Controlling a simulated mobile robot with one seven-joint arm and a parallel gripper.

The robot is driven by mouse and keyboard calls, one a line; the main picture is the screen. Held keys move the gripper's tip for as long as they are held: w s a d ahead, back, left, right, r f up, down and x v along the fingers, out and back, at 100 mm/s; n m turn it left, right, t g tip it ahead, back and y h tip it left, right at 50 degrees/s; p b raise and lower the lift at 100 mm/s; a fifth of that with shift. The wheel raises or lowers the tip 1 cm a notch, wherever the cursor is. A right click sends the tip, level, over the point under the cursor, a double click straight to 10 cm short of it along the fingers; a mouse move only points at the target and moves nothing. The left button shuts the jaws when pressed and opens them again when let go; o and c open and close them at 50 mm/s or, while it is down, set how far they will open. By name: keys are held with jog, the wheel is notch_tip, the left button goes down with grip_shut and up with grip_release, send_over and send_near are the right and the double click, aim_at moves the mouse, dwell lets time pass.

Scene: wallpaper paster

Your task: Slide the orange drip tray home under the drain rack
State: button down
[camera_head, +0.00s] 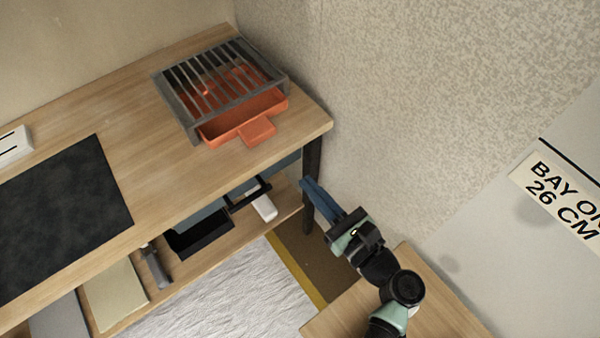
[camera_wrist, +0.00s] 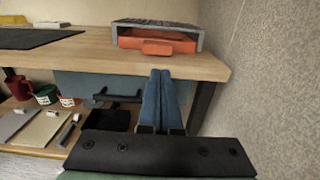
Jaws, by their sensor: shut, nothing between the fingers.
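The orange drip tray (camera_head: 243,118) sits on the wooden table under the grey drain rack (camera_head: 196,98). Its front part and square pull tab (camera_head: 258,131) stick out past the rack's front edge, towards the table's near edge. In the wrist view the tray (camera_wrist: 157,46) shows ahead below the rack (camera_wrist: 158,23). My gripper (camera_head: 304,182) has long blue fingers, closed together and empty. It is off the table's near right corner, apart from the tray. In the wrist view the fingertips (camera_wrist: 161,73) point towards the table edge, below the tray. The tray's rear is partly hidden by the rack's bars.
The wooden table (camera_head: 170,160) has a dark mat (camera_head: 65,210) at left and a wall close at right. A dark table leg (camera_head: 312,160) stands near my fingers. A lower shelf holds a black bin (camera_head: 201,237), boards and mugs (camera_wrist: 45,94). Bare tabletop lies before the tray.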

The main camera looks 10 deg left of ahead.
jog(key=b, duration=0.2)
send_near(253, 121)
jog(key=shift+w+a+f, duration=0.3)
jog(key=shift+w+a, duration=0.55)
jog(key=shift+w, duration=0.1)
jog(key=b+x, duration=0.1)
jog(key=x, duration=0.5)
jog(key=shift+w+a, duration=0.15)
jog(key=shift+w, duration=0.05)
jog(key=shift+r, duration=0.1)
jog(key=shift+s, duration=0.1)
